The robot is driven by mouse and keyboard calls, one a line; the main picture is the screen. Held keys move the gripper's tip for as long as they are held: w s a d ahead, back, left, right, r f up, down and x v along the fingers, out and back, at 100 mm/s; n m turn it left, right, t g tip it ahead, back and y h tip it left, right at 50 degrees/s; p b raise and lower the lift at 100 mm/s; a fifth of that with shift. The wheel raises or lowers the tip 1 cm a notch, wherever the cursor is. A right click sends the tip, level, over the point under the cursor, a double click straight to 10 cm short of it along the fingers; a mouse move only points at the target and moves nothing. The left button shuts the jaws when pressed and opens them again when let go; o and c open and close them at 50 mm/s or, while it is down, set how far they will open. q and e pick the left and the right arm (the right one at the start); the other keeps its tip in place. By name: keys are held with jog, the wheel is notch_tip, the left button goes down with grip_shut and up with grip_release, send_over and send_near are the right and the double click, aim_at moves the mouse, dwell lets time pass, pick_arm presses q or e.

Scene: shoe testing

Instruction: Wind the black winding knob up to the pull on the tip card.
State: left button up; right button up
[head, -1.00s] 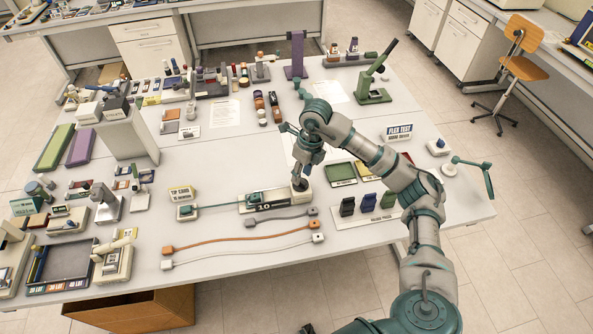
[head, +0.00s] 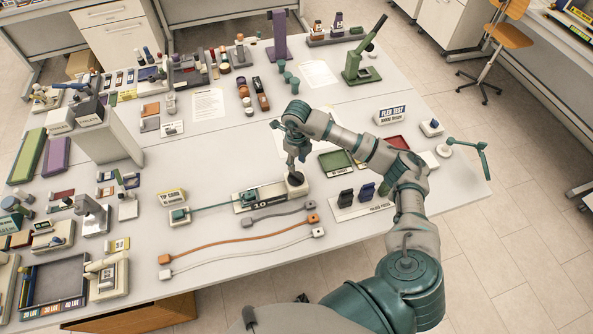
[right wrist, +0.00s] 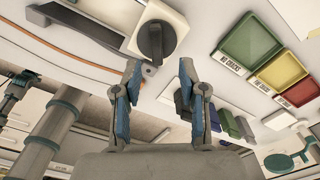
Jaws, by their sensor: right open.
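The black winding knob (head: 295,179) sits on a white block at the right end of the pull gauge (head: 259,197), which is marked 10. In the right wrist view the knob (right wrist: 156,42) is round with a raised grip bar. A teal strap runs left from the gauge to a clamp (head: 179,215) beside the tip card (head: 171,196); the card's small print is unreadable. My right gripper (head: 297,162) points down just above the knob. In the right wrist view its fingers (right wrist: 160,68) are apart, with nothing between them. My left gripper is out of view.
Grey, orange and white straps (head: 235,240) lie in front of the gauge. To the right are green (head: 335,160) and red (head: 397,143) trays and several dark clips (head: 367,191). My right forearm passes over this area. Bare table lies behind the gauge.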

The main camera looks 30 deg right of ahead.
aim_at(295, 174)
notch_tip(295, 174, down, 6)
jog(key=shift+s+a+r+p, duration=0.15)
jog(key=shift+r+p, duration=0.05)
jog(key=shift+p, duration=0.2)
jog(key=shift+a+f, duration=0.25)
jog(key=shift+f, duration=0.2)
jog(key=shift+d, duration=0.35)
grip_shut()
